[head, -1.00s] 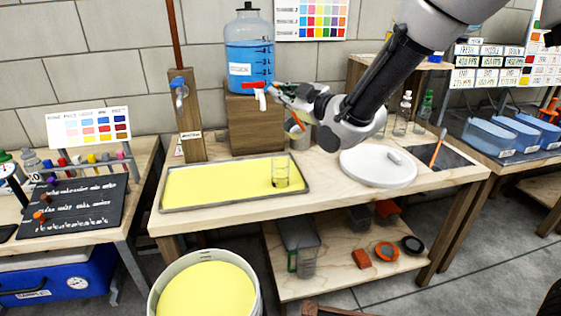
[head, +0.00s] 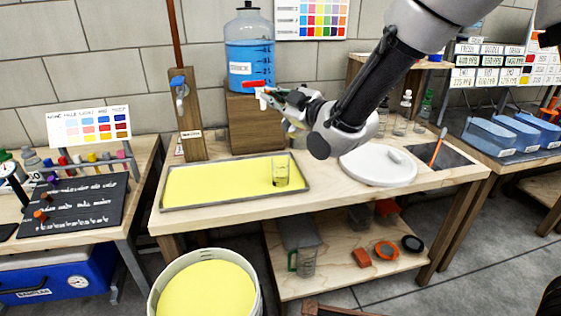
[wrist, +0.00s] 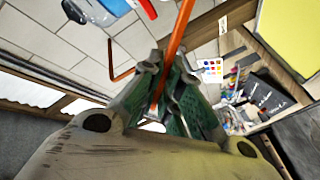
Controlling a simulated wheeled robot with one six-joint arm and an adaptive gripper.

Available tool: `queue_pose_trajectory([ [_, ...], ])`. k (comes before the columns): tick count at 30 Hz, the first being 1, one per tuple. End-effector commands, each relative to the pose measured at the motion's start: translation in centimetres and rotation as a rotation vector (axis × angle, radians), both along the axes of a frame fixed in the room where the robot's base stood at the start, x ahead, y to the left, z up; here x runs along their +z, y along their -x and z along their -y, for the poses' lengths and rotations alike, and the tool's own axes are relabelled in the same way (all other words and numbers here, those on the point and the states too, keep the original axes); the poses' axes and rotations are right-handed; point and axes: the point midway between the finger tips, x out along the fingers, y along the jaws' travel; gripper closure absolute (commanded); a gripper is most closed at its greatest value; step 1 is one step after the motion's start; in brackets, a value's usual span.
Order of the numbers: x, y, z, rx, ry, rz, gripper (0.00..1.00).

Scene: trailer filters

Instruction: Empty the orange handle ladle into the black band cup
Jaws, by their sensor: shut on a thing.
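My gripper (head: 282,97) is raised above the table, in front of the wooden stand and just below the blue jug. In the wrist view its green-padded fingers (wrist: 172,100) are closed around an orange ladle handle (wrist: 178,42), which runs up out of the frame. The ladle's bowl and its contents cannot be made out. A clear cup (head: 281,172) stands upright on the yellow tray at its right end, with yellow in its lower part. It is below the gripper and apart from it. A black band on it is too small to confirm.
The shallow tray (head: 308,187) holds yellow liquid. A blue jug (head: 249,62) with a red-handled tap stands on a wooden stand (head: 250,128) behind it. A white round board (head: 378,179) lies to the right. A bucket of yellow (head: 256,300) stands below the table front.

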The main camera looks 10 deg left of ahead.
Motion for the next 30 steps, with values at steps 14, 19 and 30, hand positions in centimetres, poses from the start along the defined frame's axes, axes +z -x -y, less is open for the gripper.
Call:
queue_pose_trajectory([
  [14,-0.5,0.9,-0.6,0.000,0.037,0.054,1.00],
  [19,-0.8,1.1,-0.7,0.000,0.050,0.072,1.00],
  [30,-1.2,1.6,-1.1,0.000,0.078,0.114,1.00],
])
